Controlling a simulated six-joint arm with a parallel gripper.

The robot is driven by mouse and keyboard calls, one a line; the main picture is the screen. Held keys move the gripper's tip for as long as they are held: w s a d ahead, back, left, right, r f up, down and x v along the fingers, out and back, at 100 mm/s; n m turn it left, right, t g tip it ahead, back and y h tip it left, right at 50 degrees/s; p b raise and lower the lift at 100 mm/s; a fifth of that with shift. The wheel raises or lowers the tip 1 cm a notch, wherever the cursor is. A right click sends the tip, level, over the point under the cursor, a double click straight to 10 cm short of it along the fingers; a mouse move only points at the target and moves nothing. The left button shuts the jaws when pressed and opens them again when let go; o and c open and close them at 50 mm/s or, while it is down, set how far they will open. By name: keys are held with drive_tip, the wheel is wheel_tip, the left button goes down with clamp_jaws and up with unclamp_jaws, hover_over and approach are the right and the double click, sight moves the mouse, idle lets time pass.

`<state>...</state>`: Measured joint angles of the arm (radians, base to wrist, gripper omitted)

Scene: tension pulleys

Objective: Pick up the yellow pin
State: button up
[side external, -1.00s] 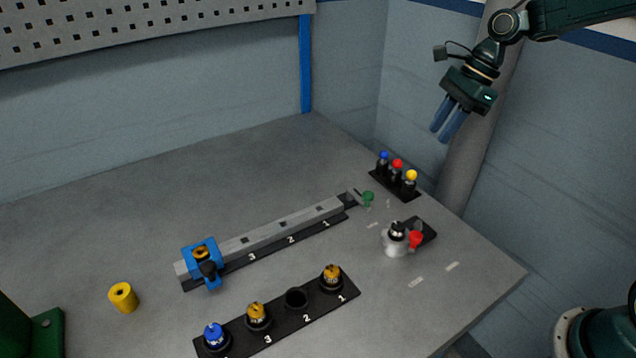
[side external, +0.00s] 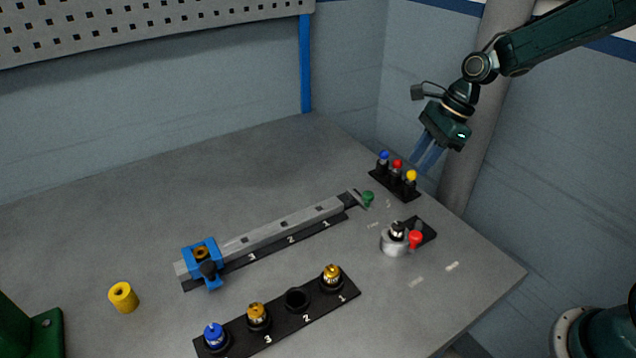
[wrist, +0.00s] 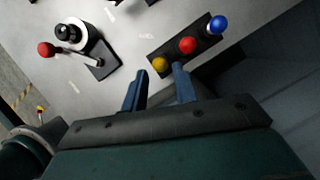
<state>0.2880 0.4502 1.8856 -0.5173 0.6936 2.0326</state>
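The yellow pin (side external: 411,176) stands upright in a small black holder (side external: 379,184), at the end nearest the camera, beside a red pin (side external: 397,164) and a blue pin (side external: 384,156). In the wrist view the yellow pin's round head (wrist: 159,64) is just beyond my fingertips. My gripper (side external: 427,166) points down above and behind the holder, near the yellow pin, and seems apart from it. In the wrist view my two blue fingers (wrist: 160,72) are spread with a gap between them and nothing held.
A round grey fixture (side external: 394,246) with a red knob (side external: 415,239) stands in front of the holder. A long rail (side external: 285,231) with a blue slider block (side external: 202,257) lies to the left. A numbered pulley rack (side external: 282,316) and a yellow cylinder (side external: 123,297) sit farther forward.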

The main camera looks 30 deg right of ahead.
sight(410, 182)
drive_tip(key=shift+x, duration=1.45)
drive_tip(key=shift+c, duration=0.4)
clamp_jaws()
